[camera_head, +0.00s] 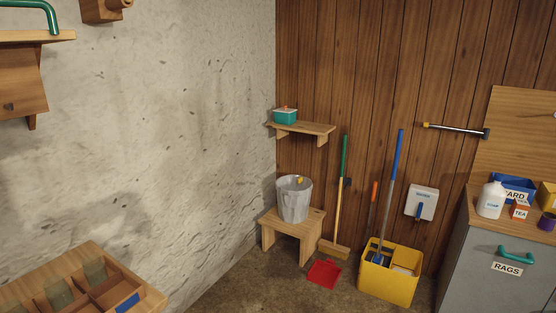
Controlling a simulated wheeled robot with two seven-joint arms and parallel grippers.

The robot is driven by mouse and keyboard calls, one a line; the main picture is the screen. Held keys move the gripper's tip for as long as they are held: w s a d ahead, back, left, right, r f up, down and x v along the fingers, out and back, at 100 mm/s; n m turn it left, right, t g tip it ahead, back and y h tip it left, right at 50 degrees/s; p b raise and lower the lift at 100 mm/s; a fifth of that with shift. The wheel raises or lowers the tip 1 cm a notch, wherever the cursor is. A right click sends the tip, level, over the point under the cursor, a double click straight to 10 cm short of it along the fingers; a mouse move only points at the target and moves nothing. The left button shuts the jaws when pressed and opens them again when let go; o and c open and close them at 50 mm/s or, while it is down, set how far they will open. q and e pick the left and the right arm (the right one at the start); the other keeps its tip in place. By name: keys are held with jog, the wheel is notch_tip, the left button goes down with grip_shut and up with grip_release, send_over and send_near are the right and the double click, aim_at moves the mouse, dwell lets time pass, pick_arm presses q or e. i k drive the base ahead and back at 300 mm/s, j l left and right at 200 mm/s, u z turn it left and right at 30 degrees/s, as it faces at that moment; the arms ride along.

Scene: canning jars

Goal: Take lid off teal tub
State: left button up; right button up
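A small teal tub (285,118) stands upright on the small wooden wall shelf (312,127) in the back corner. A whitish lid (285,109) sits on its top, with a small orange-red piece on it. The tub is small in this view, so the lid's fit cannot be made out. Neither of my grippers shows in the view, and nothing touches the tub.
Below the shelf, a metal bucket (294,199) stands on a wooden stool (291,232). A broom (341,190), a red dustpan (324,273) and a yellow mop bucket (388,277) are to its right. A grey cabinet (490,276) stands at right, a divided wooden crate (140,293) at lower left.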

aim_at(285, 109)
jog(key=i, duration=2.45)
jog(key=j+u, duration=0.05)
jog(key=j, duration=0.05)
